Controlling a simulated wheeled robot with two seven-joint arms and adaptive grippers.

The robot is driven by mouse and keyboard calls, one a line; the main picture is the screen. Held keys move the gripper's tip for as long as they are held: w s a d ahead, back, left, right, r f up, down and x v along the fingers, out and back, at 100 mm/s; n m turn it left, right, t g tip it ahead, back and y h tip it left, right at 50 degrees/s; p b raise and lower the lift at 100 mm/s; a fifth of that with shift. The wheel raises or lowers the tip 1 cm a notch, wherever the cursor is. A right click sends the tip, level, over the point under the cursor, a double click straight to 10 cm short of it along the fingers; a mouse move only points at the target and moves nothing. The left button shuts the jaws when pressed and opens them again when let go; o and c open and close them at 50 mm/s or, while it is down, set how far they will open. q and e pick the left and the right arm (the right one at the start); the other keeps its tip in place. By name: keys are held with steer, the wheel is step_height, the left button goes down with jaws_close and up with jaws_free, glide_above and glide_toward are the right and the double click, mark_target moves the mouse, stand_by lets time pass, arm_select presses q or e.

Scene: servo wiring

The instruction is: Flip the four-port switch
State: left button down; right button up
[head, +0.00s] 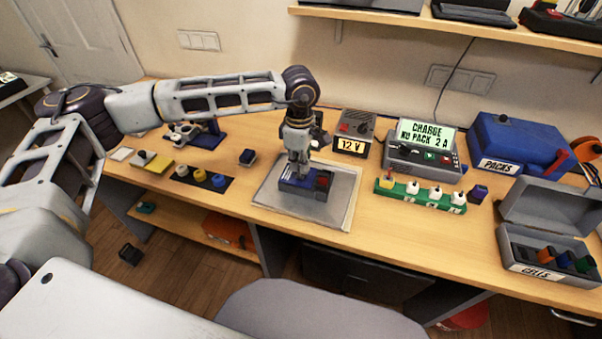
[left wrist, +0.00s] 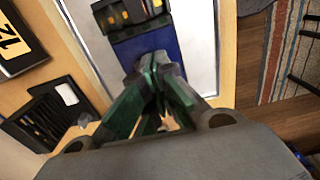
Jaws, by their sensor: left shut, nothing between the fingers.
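A small blue box (head: 291,183) with a dark end piece lies on the grey mat (head: 335,200) in the middle of the bench. In the left wrist view its dark end (left wrist: 132,14) shows several orange-yellow slots, and its blue body (left wrist: 145,45) runs toward my fingers. I cannot tell for sure that this is the four-port switch; no lever can be made out. My left gripper (head: 298,172) points down at the box, shut and empty. Its fingertips (left wrist: 154,68) are together over the blue body and hide part of it; contact cannot be told. My right gripper is out of view.
A 12 V unit (head: 356,127) stands behind the mat, with a charger (head: 424,150) beside it. A green strip (head: 420,195) with several posts is to the right, then an open cells case (head: 540,252). Caps on a dark strip (head: 200,178) lie to the left.

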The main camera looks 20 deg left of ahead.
mark_target(300, 175)
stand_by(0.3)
arm_select(q)
steer(key=shift+f+b, duration=1)
steer(key=shift+f, duration=0.2)
stand_by(1.4)
steer(key=shift+r, duration=0.1)
steer(key=shift+r+p, duration=1.4)
steer(key=shift+r, duration=2.05)
